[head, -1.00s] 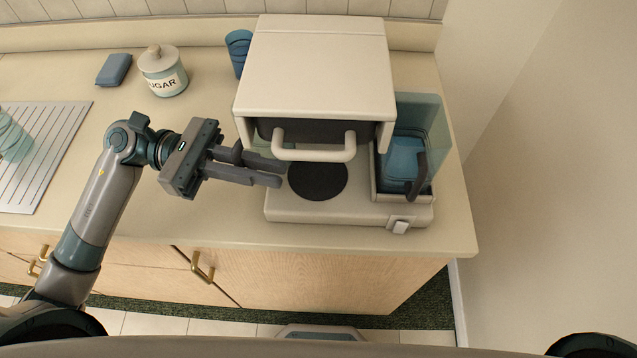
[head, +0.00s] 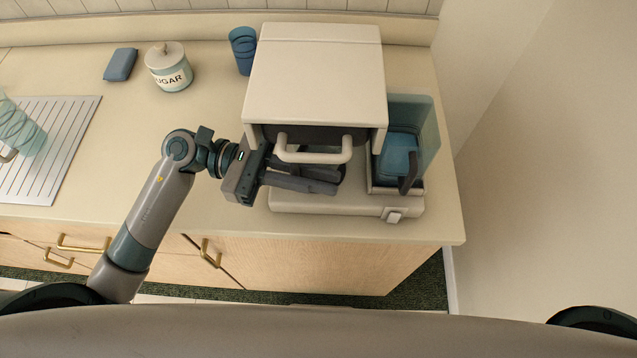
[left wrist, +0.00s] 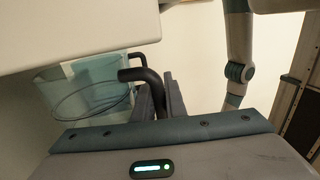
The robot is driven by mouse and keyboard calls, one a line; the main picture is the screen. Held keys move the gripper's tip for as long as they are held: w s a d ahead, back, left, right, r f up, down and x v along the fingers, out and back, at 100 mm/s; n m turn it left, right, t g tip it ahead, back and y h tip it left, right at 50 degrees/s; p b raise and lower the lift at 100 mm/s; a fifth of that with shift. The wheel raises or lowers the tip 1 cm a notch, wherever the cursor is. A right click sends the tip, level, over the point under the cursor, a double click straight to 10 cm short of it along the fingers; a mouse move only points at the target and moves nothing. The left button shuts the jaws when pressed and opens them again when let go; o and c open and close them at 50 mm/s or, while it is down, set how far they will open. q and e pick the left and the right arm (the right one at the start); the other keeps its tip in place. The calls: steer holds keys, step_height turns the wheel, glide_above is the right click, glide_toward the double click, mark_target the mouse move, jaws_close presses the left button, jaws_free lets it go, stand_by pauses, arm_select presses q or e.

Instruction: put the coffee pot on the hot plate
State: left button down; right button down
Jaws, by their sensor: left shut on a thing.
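The white coffee machine (head: 318,75) stands at the counter's right end, with a low base (head: 345,203) under its overhanging top. My left gripper (head: 338,180) is over this base, just in front of the overhang, its fingers pointing right and shut. In the left wrist view, the black handle (left wrist: 138,75) of the clear coffee pot (left wrist: 85,102) runs in at the fingers (left wrist: 163,98). The pot's body is left of them, below the white housing.
A clear teal tank (head: 425,120) with a dark handle stands at the machine's right side, close to the wall. A switch (head: 394,216) is on the base front. A blue cup (head: 243,50), sugar jar (head: 170,70) and drainboard (head: 75,130) are left.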

arm_select(q)
steer(key=shift+f+b, duration=0.4)
steer(key=shift+f, duration=1.3)
steer(key=shift+f+b, duration=0.2)
steer(key=shift+b, duration=0.15)
steer(key=c, duration=1.8)
jaws_free()
steer(key=shift+r, duration=0.1)
